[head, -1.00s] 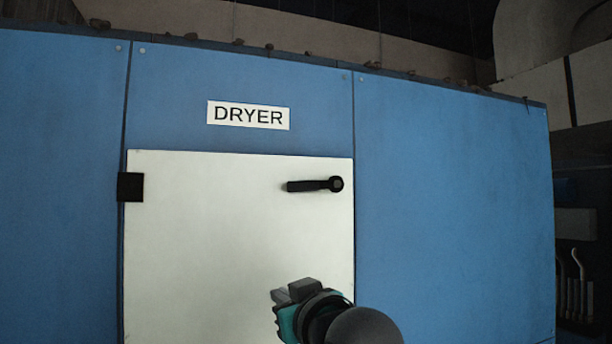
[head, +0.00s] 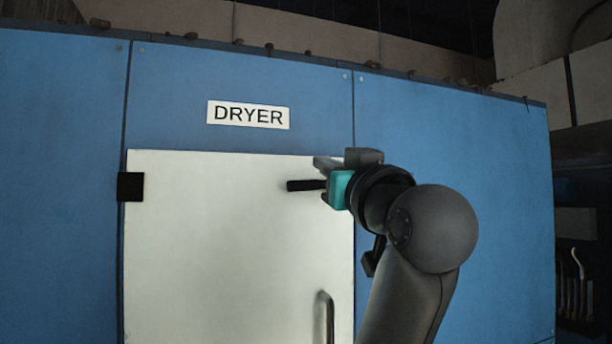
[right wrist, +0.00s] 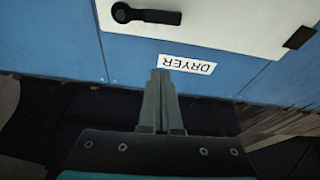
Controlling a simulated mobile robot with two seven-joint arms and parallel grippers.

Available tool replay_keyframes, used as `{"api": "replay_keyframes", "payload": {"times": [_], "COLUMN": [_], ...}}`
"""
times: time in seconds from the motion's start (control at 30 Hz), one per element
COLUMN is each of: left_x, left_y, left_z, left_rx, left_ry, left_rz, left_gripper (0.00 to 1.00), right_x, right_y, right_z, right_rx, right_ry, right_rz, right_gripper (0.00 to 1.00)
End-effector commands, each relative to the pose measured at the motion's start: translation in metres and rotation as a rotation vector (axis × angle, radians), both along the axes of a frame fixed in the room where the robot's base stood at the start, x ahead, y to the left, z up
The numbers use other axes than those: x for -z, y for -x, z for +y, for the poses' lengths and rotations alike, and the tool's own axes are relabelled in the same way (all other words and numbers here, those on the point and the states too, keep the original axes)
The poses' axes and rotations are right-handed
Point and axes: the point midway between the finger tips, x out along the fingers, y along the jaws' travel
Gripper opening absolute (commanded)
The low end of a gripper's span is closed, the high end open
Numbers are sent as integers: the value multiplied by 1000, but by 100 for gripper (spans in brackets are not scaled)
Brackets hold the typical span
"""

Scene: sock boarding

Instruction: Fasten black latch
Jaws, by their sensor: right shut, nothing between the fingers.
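The black latch (head: 303,185) is on the upper right of the white dryer door (head: 220,240). Its lever lies about level, pointing left; its pivot end is hidden behind my right gripper in the head view. The right wrist view shows the whole latch (right wrist: 147,15), upside down at the top, apart from the fingers. My right gripper (head: 324,163) is in front of the door's upper right, overlapping the latch in the head view. Its fingers (right wrist: 162,76) are together and empty. The door appears flush with the blue panels. My left gripper is not in view.
A grey bar handle (head: 326,318) is low on the door. A black hinge block (head: 130,187) is at the door's left edge. A DRYER sign (head: 248,115) is above the door. Pebble-like bits (head: 269,47) lie along the cabinet's top edge.

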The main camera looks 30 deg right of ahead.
Motion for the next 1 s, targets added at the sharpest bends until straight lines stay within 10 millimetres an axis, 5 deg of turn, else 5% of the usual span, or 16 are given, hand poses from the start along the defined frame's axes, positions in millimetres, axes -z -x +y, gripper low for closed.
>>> {"api": "replay_keyframes", "payload": {"times": [0.27, 0.7, 1.0], "left_x": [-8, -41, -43], "left_y": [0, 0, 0], "left_z": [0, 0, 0], "left_rx": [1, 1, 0], "left_ry": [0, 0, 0], "left_rz": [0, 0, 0], "left_gripper": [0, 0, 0], "right_x": [-7, -35, -1], "right_y": [-19, -93, -93], "right_z": [-4, -20, -23], "right_rx": [-1, -1, -1], "right_ry": [-1, -2, -1], "right_rz": [6, 6, 3], "right_gripper": [0, 0, 0]}}
